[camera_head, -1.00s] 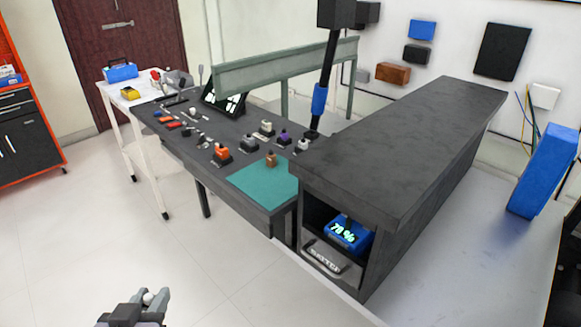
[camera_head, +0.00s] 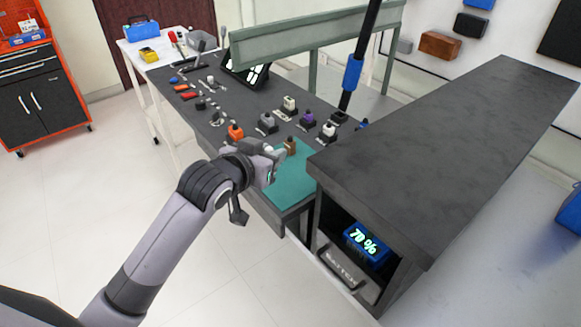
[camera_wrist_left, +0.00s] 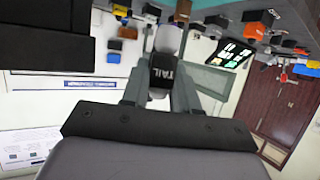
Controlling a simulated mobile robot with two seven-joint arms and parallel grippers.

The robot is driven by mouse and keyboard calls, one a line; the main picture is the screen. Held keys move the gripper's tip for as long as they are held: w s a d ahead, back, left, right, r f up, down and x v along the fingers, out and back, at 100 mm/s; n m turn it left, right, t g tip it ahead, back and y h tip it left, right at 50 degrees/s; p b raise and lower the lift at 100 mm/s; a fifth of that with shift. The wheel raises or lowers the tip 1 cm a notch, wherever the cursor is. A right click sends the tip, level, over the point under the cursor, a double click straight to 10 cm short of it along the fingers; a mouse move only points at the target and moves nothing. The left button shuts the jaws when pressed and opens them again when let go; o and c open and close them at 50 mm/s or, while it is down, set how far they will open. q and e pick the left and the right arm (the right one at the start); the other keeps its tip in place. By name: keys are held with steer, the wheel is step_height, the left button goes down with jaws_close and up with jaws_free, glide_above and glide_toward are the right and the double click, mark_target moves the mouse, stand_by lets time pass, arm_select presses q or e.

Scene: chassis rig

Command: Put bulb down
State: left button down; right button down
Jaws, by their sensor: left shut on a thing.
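My left gripper (camera_head: 272,160) is at the near edge of the dark workbench, by the green mat (camera_head: 292,180). It is shut on the bulb, whose pale rounded top (camera_head: 268,149) shows small in the head view. In the left wrist view the bulb (camera_wrist_left: 169,38) has a white dome, and its black base (camera_wrist_left: 163,72) with the letters "TAIL" sits between the two grey fingers (camera_wrist_left: 160,85). I cannot tell whether the bulb touches the bench. A small brown block (camera_head: 290,145) stands just beyond the gripper on the mat. My right gripper is out of view.
Orange (camera_head: 235,132), purple (camera_head: 307,119) and other small holders stand behind the mat. A blue-sleeved post (camera_head: 352,72) rises behind. Part of the mat is bare.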

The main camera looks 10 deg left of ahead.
arm_select(q)
step_height(320, 180, up, 11)
glide_above(290, 169)
steer(key=s+a, duration=0.3)
steer(key=shift+h, duration=0.3)
steer(key=f, duration=1.9)
steer(key=shift+s+f, duration=0.2)
steer(key=shift+f, duration=0.15)
steer(key=shift+f, duration=0.15)
steer(key=c, duration=0.9)
jaws_free()
steer(key=shift+o, duration=0.2)
steer(key=shift+s+r, duration=0.1)
steer(key=shift+r, duration=0.1)
